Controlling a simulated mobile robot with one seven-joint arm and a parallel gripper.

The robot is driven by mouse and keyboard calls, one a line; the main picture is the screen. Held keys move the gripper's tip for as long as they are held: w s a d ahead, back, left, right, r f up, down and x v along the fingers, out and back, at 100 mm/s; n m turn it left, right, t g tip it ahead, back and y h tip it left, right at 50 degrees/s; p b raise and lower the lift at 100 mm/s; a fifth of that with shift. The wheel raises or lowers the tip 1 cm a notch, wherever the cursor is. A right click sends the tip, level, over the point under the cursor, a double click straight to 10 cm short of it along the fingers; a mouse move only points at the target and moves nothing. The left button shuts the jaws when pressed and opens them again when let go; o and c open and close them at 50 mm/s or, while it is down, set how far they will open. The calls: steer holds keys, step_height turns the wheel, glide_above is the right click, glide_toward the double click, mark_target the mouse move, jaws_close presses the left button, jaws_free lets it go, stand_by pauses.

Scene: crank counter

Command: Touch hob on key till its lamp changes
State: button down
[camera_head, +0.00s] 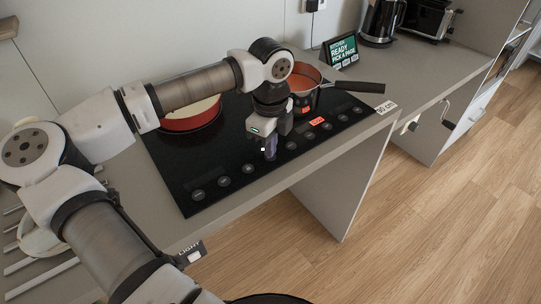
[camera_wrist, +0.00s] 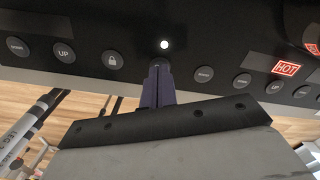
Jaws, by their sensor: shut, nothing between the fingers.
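The black glass hob (camera_head: 165,158) lies in the counter, with a row of round touch keys along its front edge. In the wrist view, its panel (camera_wrist: 125,22) shows UP (camera_wrist: 64,52) and lock (camera_wrist: 112,60) keys left of my gripper, and more keys to the right. A small round lamp (camera_wrist: 165,45) glows white just beyond my fingertips. My gripper (camera_head: 270,156) is shut and empty, pointing down at the key row; its fingertips (camera_wrist: 160,66) also show in the wrist view. They cover the spot below the lamp, so a key there is hidden. I cannot tell whether they touch the glass.
A red pan (camera_head: 192,122) and a saucepan (camera_head: 304,82) of orange food stand on the hob; the saucepan's dark handle (camera_head: 358,87) reaches right. A red HOT sign (camera_wrist: 287,68) glows on the panel. A tablet (camera_head: 342,50) and kettle (camera_head: 380,22) stand behind.

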steer(key=shift+f+b, duration=0.4)
steer(key=shift+f, duration=0.05)
steer(key=shift+r, duration=0.1)
steer(key=shift+r+p, duration=1.05)
steer(key=shift+r, duration=1.4)
